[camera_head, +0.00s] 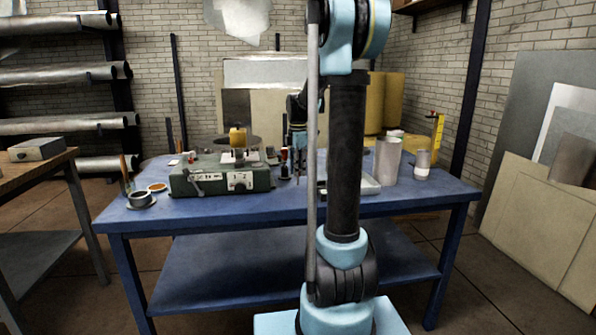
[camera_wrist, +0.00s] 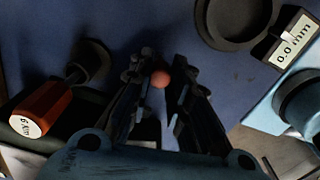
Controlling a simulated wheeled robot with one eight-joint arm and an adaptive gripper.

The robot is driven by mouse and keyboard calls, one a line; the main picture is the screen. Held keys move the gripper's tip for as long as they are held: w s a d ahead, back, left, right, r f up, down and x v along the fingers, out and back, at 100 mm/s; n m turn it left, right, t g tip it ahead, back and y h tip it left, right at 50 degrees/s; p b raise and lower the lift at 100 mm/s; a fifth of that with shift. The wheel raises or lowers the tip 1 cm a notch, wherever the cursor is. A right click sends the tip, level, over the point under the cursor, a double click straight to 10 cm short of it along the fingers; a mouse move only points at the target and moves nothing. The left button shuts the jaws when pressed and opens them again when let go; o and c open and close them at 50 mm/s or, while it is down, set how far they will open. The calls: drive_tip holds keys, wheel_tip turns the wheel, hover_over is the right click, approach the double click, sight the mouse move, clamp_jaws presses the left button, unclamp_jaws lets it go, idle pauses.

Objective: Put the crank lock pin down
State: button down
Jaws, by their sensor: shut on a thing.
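The crank lock pin shows in the wrist view as a small round orange-red knob (camera_wrist: 160,79) between my fingertips; its shaft is hidden. My gripper (camera_wrist: 164,84) is shut on it. In the head view my gripper (camera_head: 298,137) is over the blue table (camera_head: 290,207), just right of the green-grey machine (camera_head: 222,180), partly hidden by my arm. The pin cannot be made out there. Blue surface shows around the fingers in the wrist view; whether the pin touches it, I cannot tell.
A gauge reading 0.0 mm (camera_wrist: 293,38) is at right.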

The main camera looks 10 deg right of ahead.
drive_tip(key=c, duration=1.5)
unclamp_jaws()
drive_tip(key=shift+f, duration=0.1)
wheel_tip(320, 180, up, 12)
drive_tip(key=shift+s+r, duration=0.1)
drive_tip(key=shift+s, duration=0.05)
drive_tip(key=s+f+m, duration=0.6)
drive_tip(key=s+f, duration=0.1)
drive_tip(key=s, duration=0.4)
drive_tip(key=s+f+m+t, duration=0.1)
drive_tip(key=s+f+m, duration=0.6)
drive_tip(key=s, duration=0.5)
drive_tip(key=s+f+m+t, duration=0.1)
drive_tip(key=s+f+m, duration=0.5)
drive_tip(key=s+f, duration=0.3)
drive_tip(key=shift+s+f+m, duration=0.1)
drive_tip(key=shift+s+m, duration=0.2)
drive_tip(key=shift+s, duration=0.9)
